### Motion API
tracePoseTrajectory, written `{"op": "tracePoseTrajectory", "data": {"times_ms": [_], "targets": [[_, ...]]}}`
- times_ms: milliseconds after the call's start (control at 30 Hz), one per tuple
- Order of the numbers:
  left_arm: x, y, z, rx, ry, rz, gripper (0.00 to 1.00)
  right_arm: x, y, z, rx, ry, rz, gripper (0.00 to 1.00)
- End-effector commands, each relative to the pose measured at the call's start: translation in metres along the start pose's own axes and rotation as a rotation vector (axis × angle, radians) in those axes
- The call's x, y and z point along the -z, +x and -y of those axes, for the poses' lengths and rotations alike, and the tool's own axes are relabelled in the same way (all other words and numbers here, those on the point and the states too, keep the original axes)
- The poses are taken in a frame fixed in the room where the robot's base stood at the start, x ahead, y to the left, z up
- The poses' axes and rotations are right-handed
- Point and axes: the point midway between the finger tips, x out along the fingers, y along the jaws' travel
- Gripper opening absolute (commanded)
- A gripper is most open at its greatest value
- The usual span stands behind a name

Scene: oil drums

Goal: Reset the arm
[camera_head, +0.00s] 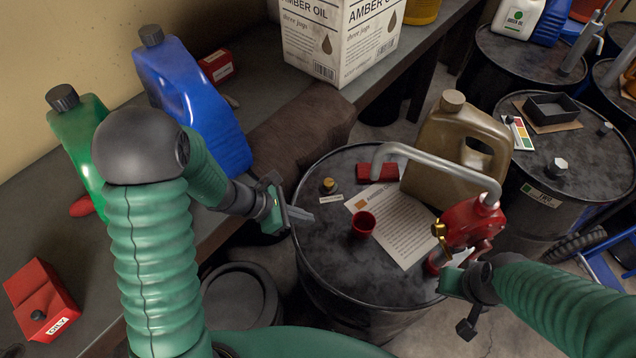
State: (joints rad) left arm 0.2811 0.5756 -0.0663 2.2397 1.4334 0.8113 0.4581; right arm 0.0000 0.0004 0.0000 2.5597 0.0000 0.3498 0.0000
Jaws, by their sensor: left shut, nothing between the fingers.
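My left gripper (297,214) is shut and empty, at the left rim of the near black oil drum (320,270). Its arm comes up from the bottom left and bends over at a dark elbow. My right gripper (452,290) is at the drum's right edge, close to the base of a red hand pump (468,225). I cannot tell whether it is open or touches the pump. The pump stands on the drum, and its grey spout arches to the left.
On the drum are a red cup (363,224), a paper sheet (400,226), a red block (378,172) and a tan jug (455,150). Blue (205,110) and green (75,130) jugs and an oil carton (335,45) stand on the bench. More drums (570,190) stand right.

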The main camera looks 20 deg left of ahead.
Motion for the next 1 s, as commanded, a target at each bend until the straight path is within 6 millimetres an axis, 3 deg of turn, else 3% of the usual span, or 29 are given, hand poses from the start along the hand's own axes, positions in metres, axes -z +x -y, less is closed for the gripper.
{"op": "tracePoseTrajectory", "data": {"times_ms": [133,233,300,400,500,600,733,1000], "targets": [[0.003,-0.003,0.009,0.027,0.063,-0.023,0.00,0.000,0.001,0.000,0.000,0.000,0.000,0.00],[0.009,-0.008,0.042,0.128,0.326,-0.121,0.00,-0.002,0.006,0.000,0.000,0.000,0.000,0.00],[0.022,-0.019,0.068,0.229,0.631,-0.226,0.00,-0.003,0.011,0.000,0.000,0.000,0.000,0.00],[0.042,-0.041,0.088,0.372,1.139,-0.378,0.00,-0.004,0.017,0.000,0.000,0.000,0.000,0.00],[0.050,-0.061,0.086,0.480,1.594,-0.498,0.00,-0.005,0.021,0.000,0.000,0.000,0.000,0.00],[0.047,-0.072,0.079,0.547,1.908,-0.570,0.00,-0.006,0.023,0.000,0.000,0.000,0.000,0.00],[0.043,-0.077,0.074,0.582,2.069,-0.605,0.00,-0.006,0.023,0.000,0.000,0.000,0.000,0.00],[0.043,-0.078,0.074,0.585,2.070,-0.606,0.00,-0.005,0.022,0.000,0.000,0.000,0.000,0.00]]}}
